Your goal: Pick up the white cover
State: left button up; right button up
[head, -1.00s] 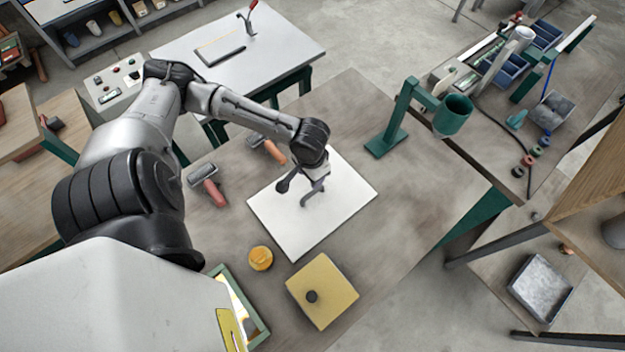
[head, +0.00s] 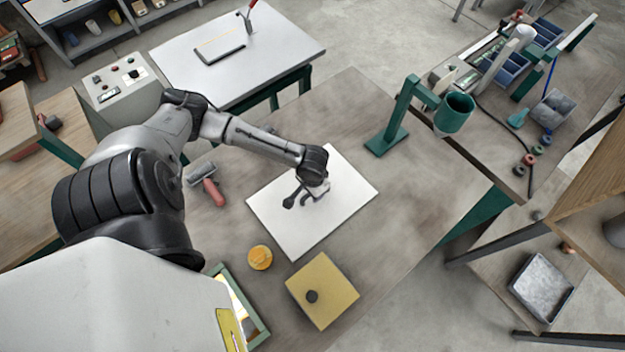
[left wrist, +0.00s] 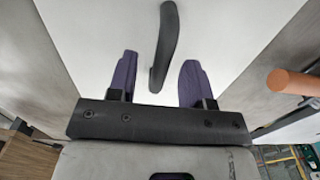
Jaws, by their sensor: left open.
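The white cover (head: 345,205) is a flat white panel lying on the brown-grey workbench. It fills much of the left wrist view (left wrist: 85,35), with a dark curved handle (left wrist: 166,45) standing out on it. My left gripper (head: 306,197) is over the middle of the cover. In the left wrist view its two purple fingers (left wrist: 157,75) are open, one on each side of the handle's near end, with gaps showing. Whether the fingers touch the cover cannot be told. My right gripper is not in view.
A roller with a red handle (head: 213,192) lies left of the cover. A yellow jar (head: 260,258) and a yellow square panel with a dark knob (head: 335,300) lie in front. A green stand with a cup (head: 388,140) rises behind right.

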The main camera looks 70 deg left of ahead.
pick_arm(q)
jog(key=shift+f, duration=0.75)
grip_shut()
